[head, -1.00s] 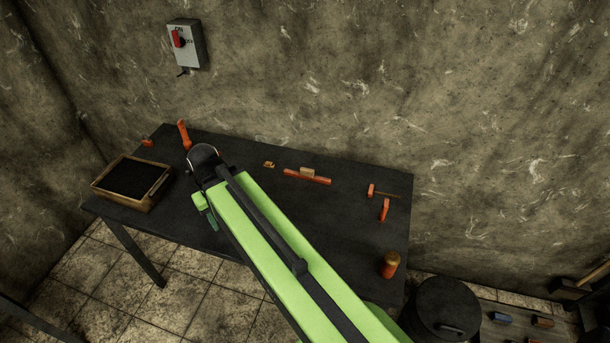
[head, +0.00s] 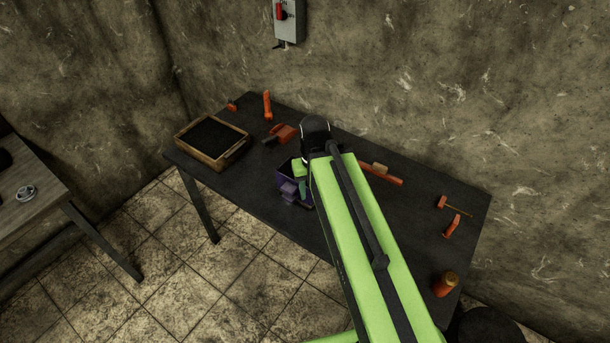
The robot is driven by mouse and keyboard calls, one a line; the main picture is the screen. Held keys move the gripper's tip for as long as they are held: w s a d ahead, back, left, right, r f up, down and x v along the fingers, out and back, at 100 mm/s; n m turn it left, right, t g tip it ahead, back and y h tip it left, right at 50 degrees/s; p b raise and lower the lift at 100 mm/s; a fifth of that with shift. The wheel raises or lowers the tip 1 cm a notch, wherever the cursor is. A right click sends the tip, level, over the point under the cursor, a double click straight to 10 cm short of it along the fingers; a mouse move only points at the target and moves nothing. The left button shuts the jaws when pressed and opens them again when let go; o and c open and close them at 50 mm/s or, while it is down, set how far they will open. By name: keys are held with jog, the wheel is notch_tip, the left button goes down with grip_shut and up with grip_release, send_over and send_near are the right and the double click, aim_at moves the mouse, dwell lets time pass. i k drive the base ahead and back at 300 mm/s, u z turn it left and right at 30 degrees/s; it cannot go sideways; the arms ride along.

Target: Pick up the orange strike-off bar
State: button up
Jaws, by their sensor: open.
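The orange strike-off bar (head: 388,179) lies on the dark table, right of the end of my green arm, with a small wooden piece on its middle. The arm may hide its left end. My gripper (head: 291,188), with purple parts, is left of the arm over the table's front part. It is open, apart from the bar and well to its left. The arm hides part of the gripper, and its fingertips are hard to make out.
The dark table (head: 235,178) also bears a wooden box of dark sand (head: 212,140), an orange tool (head: 284,132), an upright orange piece (head: 267,104), a mallet (head: 452,206) and an orange jar (head: 445,284). The wall stands close behind.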

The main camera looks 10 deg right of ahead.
aim_at(377, 169)
jog(key=z, duration=0.05)
jog(key=k, duration=0.35)
jog(key=u, duration=0.7)
jog(key=i, duration=1.5)
jog(key=z, duration=0.4)
